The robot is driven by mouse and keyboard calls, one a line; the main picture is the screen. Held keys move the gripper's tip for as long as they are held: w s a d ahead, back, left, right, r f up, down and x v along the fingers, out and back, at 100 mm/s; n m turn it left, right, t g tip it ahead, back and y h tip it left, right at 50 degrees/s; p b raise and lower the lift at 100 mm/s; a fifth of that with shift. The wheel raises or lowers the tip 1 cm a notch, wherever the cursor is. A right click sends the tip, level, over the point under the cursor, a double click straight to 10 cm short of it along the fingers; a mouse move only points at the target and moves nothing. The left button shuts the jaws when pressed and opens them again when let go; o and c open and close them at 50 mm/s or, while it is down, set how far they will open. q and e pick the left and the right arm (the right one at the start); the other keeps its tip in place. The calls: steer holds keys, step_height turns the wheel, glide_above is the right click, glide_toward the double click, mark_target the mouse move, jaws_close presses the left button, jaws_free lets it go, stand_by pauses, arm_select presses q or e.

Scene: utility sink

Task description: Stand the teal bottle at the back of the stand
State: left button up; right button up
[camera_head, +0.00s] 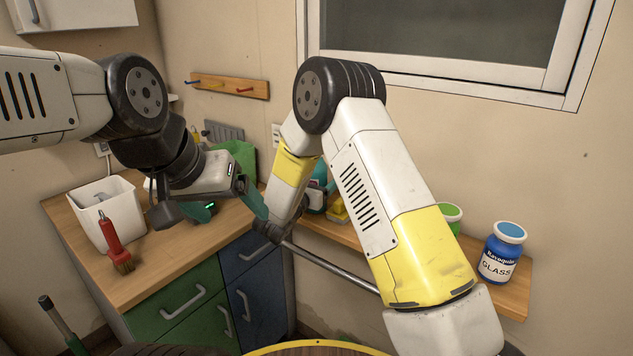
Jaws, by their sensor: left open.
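A teal object (320,172), possibly the teal bottle, shows in part behind my right arm on the back counter; most of it is hidden. I cannot clearly make out the stand. My left gripper (228,207) is open above the left counter near its right edge, left of the teal object and apart from it. My right arm crosses the middle of the view. Its end, with the right gripper (268,230), is a small dark shape near the counter corner, and I cannot tell its jaw state.
A white bin (122,218) and a red-handled brush (110,238) are on the left counter (160,270). A green item (240,152) stands at the back. A blue jar (502,252) and a green-topped container (450,213) are on the right. A metal bar (330,267) runs below the counter.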

jaws_close()
steer(key=shift+r, duration=0.2)
